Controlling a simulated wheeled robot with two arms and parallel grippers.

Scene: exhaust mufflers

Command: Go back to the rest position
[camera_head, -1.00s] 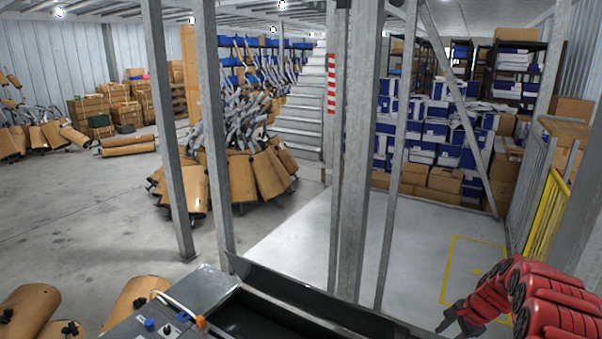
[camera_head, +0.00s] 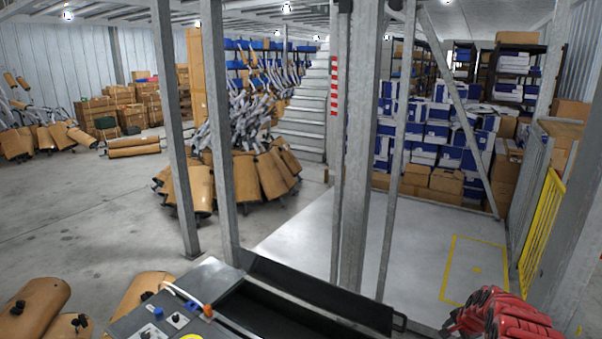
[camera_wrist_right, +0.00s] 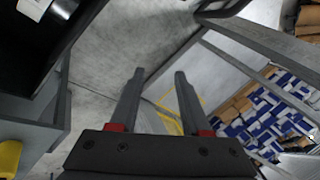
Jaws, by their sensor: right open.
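My right gripper (camera_wrist_right: 160,88) is open in the right wrist view. Its two dark fingers stand apart with nothing between them, over grey floor and a yellow floor line (camera_wrist_right: 172,118). In the head view only the red links of my right arm (camera_head: 503,318) show at the bottom right; the gripper itself is not visible there. My left arm and left gripper are in neither view.
A black tray (camera_head: 320,300) and a control panel (camera_head: 165,315) are close in front. Grey steel posts (camera_head: 355,160) rise beyond them. Wrapped mufflers (camera_head: 265,170) lie piled on the floor. Blue and white boxes (camera_head: 440,130) and a yellow gate (camera_head: 541,232) are right.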

